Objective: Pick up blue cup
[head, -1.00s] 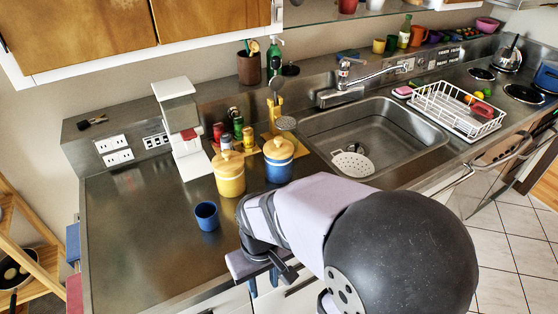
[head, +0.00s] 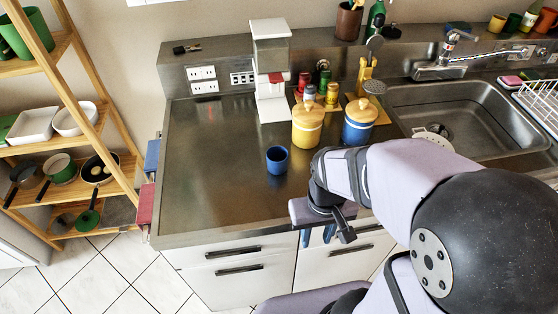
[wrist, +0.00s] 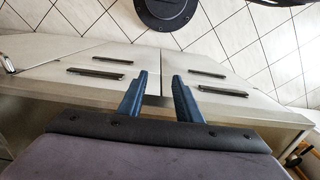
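The blue cup (head: 277,159) stands upright on the steel counter (head: 215,185), left of the yellow jar. My gripper (head: 318,236) is in front of the counter's front edge, lower right of the cup and apart from it. In the wrist view my gripper (wrist: 160,95) shows two blue fingers spread apart with nothing between them. The wrist view looks at cabinet fronts and floor tiles; the cup is not in it.
A yellow jar (head: 307,125) and a blue jar (head: 359,122) with wooden lids stand right of the cup. A white coffee machine (head: 270,75) is behind it. A wooden shelf (head: 110,120) stands at the left. The counter left of the cup is clear.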

